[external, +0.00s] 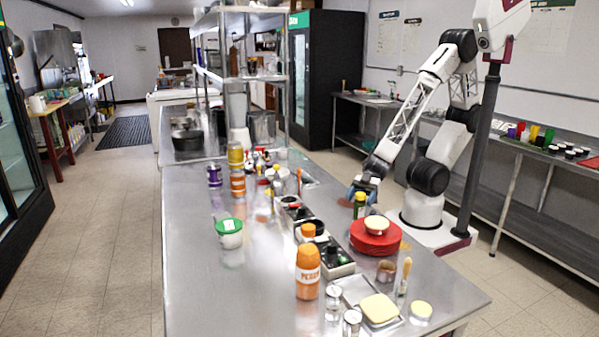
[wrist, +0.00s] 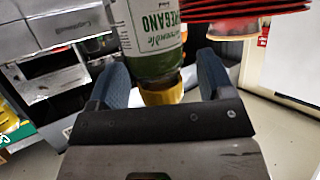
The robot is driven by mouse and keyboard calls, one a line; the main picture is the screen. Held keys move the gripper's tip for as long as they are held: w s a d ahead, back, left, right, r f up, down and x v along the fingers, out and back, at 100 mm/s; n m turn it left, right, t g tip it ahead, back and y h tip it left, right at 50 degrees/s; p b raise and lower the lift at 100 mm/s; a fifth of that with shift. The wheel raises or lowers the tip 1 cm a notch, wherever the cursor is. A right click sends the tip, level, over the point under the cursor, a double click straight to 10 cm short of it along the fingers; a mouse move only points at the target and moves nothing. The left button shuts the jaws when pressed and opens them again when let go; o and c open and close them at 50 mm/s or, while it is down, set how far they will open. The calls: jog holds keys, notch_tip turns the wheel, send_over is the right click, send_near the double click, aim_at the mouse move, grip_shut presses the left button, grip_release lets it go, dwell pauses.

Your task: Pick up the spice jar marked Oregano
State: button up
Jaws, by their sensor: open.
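The oregano jar (external: 359,206) is a small green jar with a yellow cap, upright on the steel counter beside the red plates. In the wrist view, the oregano jar (wrist: 155,35) appears upside down, with "OREGANO" readable on its white label and its yellow cap nearest me. My gripper (external: 364,187) is at the jar's cap in the external view. In the wrist view, my gripper (wrist: 162,68) is open, with one blue finger on each side of the jar. I cannot tell whether either finger touches it. The jar's lower end is cut off in the wrist view.
A stack of red plates (external: 375,241) with a bowl (external: 377,225) stands close to the jar; the red plates (wrist: 245,10) also show in the wrist view. Dark-topped containers (external: 331,260) line the counter's middle. An orange bottle (external: 307,272) stands nearer the camera. The counter's left side is mostly clear.

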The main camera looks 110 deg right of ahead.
dwell(0.3)
jog(key=c, duration=1.1)
jog(key=shift+o, duration=0.2)
jog(key=shift+r, duration=0.15)
jog(key=shift+r, duration=1.65)
jog(key=s+d, duration=0.2)
jog(key=s, duration=0.5)
jog(key=s+d+r, duration=0.1)
jog(key=s, duration=0.7)
jog(key=shift+s+d+r, duration=0.15)
jog(key=shift+d+r, duration=0.1)
jog(key=shift+d, duration=0.1)
jog(key=shift+s, duration=0.15)
